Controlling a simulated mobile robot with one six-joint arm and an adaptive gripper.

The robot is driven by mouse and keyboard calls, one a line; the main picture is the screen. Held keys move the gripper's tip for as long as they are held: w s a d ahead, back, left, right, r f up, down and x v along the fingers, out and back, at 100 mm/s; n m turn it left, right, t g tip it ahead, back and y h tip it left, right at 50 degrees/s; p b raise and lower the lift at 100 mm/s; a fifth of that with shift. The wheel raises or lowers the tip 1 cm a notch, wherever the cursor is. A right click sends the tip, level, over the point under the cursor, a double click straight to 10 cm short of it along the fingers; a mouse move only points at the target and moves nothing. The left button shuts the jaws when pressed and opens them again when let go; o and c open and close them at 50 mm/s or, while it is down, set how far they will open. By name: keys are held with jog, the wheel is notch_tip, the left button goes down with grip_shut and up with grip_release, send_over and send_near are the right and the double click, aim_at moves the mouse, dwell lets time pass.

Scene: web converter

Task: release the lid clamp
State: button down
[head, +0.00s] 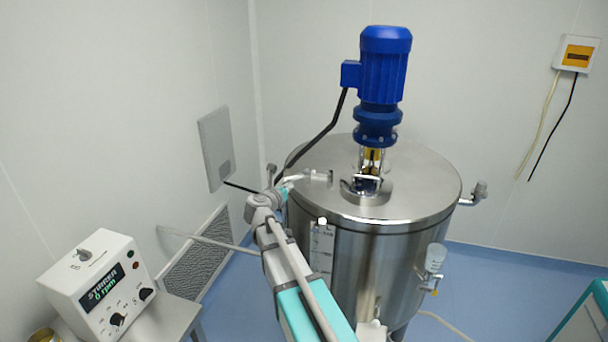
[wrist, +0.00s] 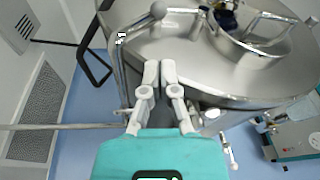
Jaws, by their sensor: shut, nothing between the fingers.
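The steel tank's round lid (head: 415,180) fills the middle of the head view and also shows in the wrist view (wrist: 185,45). A bent metal lever with a grey ball knob (wrist: 157,10) stands at the lid's left edge in the wrist view. It looks like the lid clamp. In the head view a small grey knob (head: 271,168) beside my wrist may be the same lever. My gripper (wrist: 160,70) is shut and empty over the lid near its edge, right of the lever and apart from the knob. In the head view my gripper (head: 320,178) points right over the lid.
A blue motor (head: 382,85) stands on the lid's middle, with a black cable running left. A white knob (head: 322,221) is at the front rim. A stirrer control box (head: 98,285) stands at the lower left. A valve (head: 478,192) projects right. The lid's right side is clear.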

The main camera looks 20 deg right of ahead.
aim_at(305, 171)
jog(key=shift+s+m, duration=0.15)
jog(key=shift+m, duration=0.75)
jog(key=shift+d, duration=0.1)
jog(key=b+x, duration=0.2)
jog(key=x, duration=1.2)
jog(key=shift+b, duration=0.3)
jog(key=shift+w+d+r, duration=0.15)
jog(key=shift+w+d, duration=0.1)
jog(key=shift+w, duration=0.55)
jog(key=shift+a, duration=0.1)
